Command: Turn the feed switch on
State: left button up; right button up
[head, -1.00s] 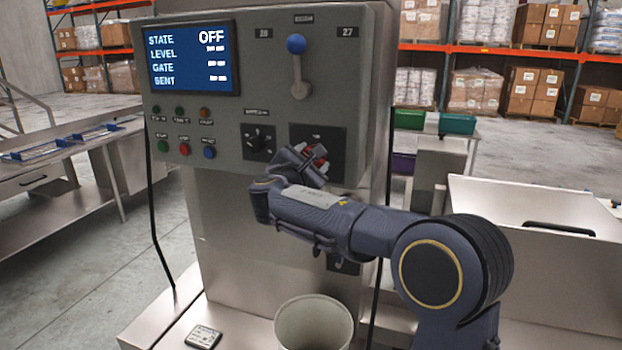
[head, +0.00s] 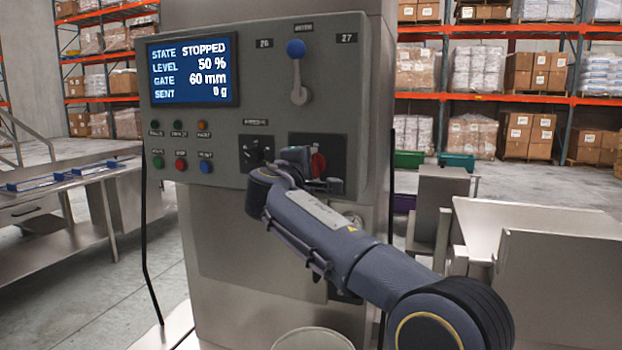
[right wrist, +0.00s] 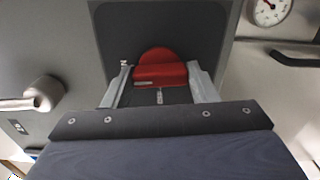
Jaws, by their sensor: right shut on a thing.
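The red switch knob (head: 319,163) sits on a dark plate at the lower right of the grey control panel (head: 225,120). My right gripper (head: 318,183) is at this knob. In the right wrist view the red knob (right wrist: 160,73) lies between the two fingers, and the gripper is shut on it. Its bar lies roughly level across that view. The screen (head: 192,73) reads STATE STOPPED, LEVEL 50 %, GATE 60 mm, SENT 0 g. My right forearm hides part of the panel's lower edge. My left gripper is not in view.
A blue-knobbed lever (head: 298,72) stands upright above the red knob. A black rotary selector (head: 256,152) and several small buttons are to the left. A pale bin (head: 313,338) stands below. Steel benches (head: 70,190) stand at the left.

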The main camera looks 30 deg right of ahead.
jog(key=shift+f+m+b, duration=0.1)
jog(key=shift+m+b, duration=0.2)
jog(key=shift+m, duration=0.2)
jog(key=o, duration=1)
jog(key=b+v, duration=0.1)
jog(key=v, duration=0.6)
jog(key=shift+s+a, duration=0.25)
jog(key=shift+a, duration=0.05)
